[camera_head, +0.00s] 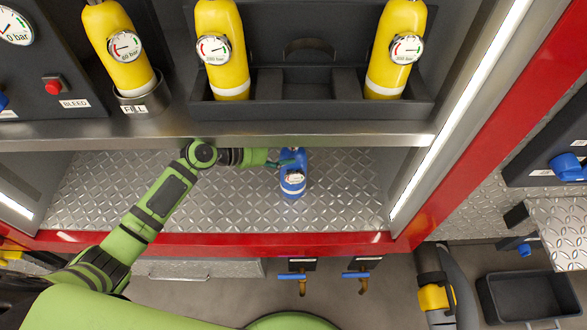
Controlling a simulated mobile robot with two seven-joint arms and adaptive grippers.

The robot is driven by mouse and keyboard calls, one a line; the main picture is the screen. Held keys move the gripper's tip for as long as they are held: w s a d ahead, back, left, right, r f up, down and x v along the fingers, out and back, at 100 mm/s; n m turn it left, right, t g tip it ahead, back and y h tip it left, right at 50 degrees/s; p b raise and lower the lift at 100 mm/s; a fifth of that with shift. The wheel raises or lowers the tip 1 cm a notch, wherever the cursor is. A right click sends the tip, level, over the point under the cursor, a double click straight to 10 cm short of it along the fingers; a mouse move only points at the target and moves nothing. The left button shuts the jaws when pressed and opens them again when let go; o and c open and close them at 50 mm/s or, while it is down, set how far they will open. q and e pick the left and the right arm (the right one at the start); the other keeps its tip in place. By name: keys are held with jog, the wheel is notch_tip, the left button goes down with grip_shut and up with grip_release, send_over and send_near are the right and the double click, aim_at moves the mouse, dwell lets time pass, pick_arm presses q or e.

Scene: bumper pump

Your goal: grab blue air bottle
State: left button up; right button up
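The blue air bottle (293,178) with a white band and a round gauge stands on the diamond-plate shelf (230,205) of the lower bay. My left arm comes in from the left, and my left gripper (284,160) is at the bottle's upper part. The gripper's fingers are small and partly merge with the bottle, so I cannot tell whether they are closed on it. My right gripper is not in view.
Yellow bottles (222,55) with gauges stand in the rack above, and one stands in the FILL holder (145,98). The metal upper ledge (300,130) overhangs the bay. A red edge (210,243) runs along its front. Blue-handled taps (300,277) are below.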

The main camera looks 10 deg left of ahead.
pick_arm(q)
grip_shut()
jog(key=shift+w+r, duration=0.1)
jog(key=shift+r, duration=0.25)
jog(key=shift+f, duration=0.1)
